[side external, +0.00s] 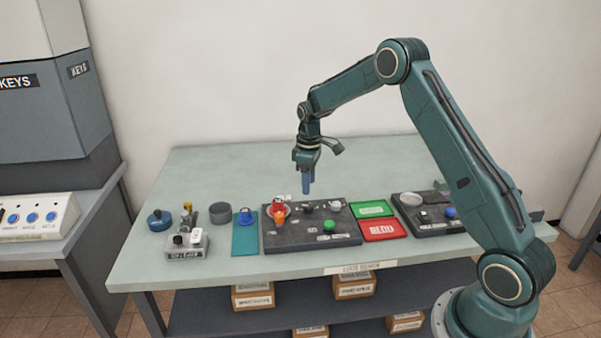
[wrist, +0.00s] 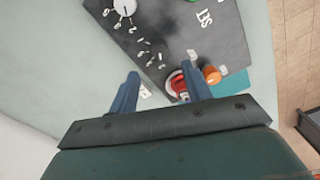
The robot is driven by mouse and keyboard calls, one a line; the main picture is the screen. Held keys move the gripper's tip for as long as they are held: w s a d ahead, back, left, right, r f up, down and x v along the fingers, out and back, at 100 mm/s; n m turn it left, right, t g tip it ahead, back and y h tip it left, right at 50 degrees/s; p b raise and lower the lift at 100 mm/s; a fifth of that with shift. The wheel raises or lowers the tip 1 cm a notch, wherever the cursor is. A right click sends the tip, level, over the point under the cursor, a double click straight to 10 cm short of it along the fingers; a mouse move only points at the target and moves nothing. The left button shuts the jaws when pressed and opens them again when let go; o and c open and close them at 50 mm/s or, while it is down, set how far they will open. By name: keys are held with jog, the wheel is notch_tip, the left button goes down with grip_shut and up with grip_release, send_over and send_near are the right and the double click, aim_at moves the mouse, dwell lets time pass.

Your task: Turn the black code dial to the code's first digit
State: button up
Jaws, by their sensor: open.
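My gripper (side external: 307,180) is open and empty, pointing down above the back edge of the dark central panel (side external: 290,240). In the wrist view its two blue fingers (wrist: 160,72) are spread apart beside a red knob (wrist: 175,85); I cannot tell whether they touch it. A small black knob (side external: 307,208) shows on the central panel, but I cannot tell whether it is the code dial. Other dark knobs are a black one (side external: 178,239) on the grey box at left and one (side external: 425,216) on the right panel.
An orange knob (side external: 280,217) and green button (side external: 329,225) are on the central panel. A white dial (wrist: 124,5) shows in the wrist view. Green (side external: 371,208) and red (side external: 383,228) trays lie to the right. The table's back is clear.

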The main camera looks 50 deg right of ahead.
aim_at(308, 206)
jog(key=shift+f, duration=3.95)
jog(key=c, duration=1)
jog(key=shift+m, duration=0.5)
jog(key=m, duration=0.3)
jog(key=shift+r+m, duration=0.1)
jog(key=shift+m, duration=1.9)
